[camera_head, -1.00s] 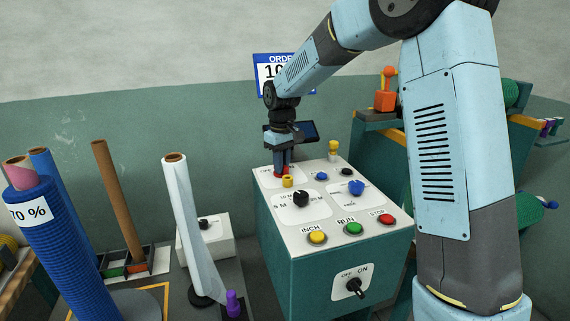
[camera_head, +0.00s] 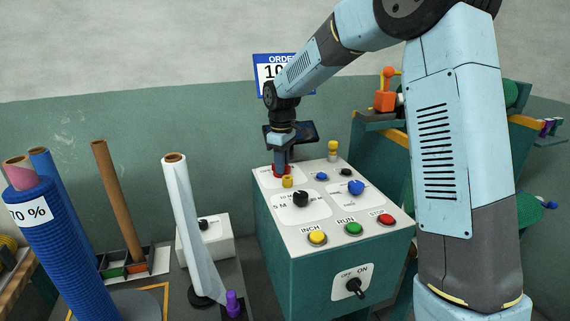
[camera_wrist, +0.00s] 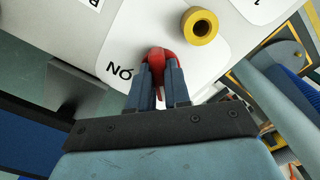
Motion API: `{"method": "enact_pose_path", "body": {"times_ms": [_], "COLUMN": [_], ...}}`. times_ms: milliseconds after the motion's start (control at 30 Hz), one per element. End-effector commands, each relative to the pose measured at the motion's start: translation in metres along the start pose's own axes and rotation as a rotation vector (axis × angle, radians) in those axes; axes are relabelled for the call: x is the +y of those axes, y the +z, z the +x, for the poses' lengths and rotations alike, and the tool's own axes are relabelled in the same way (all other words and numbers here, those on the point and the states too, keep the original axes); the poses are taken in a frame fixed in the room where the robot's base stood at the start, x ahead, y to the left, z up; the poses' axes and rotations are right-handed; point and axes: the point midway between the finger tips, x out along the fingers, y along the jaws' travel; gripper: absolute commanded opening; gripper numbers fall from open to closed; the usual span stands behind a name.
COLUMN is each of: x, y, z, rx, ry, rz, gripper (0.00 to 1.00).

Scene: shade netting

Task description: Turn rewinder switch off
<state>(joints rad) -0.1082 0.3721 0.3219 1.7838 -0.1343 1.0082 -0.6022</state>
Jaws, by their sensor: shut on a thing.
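A red switch knob (camera_wrist: 158,66) sits on a white label plate at the back left of the console top. Part of an "ON" label shows beside it, upside down in the wrist view. My gripper (camera_wrist: 158,85) points down over the knob with its two fingers closed on its sides. In the head view my gripper (camera_head: 282,170) hides most of the red knob (camera_head: 289,169). Which mark the knob's pointer stands at cannot be told.
A yellow round piece (camera_wrist: 200,25) stands close beside the red knob. The console (camera_head: 330,262) also bears a black selector (camera_head: 300,199), a blue knob (camera_head: 356,187), yellow, green and red buttons, and a black OFF/ON knob (camera_head: 354,287) on its front.

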Motion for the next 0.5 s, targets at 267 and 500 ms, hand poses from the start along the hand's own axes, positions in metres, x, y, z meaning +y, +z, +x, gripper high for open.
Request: {"method": "enact_pose_path", "body": {"times_ms": [267,500], "x": [0.0073,0.0043], "y": [0.0047,0.0029], "z": [-0.0008,-0.0004], "rx": [-0.002,-0.001], "ry": [0.008,0.005], "rz": [0.009,0.006], "gripper": [0.25,0.43]}}
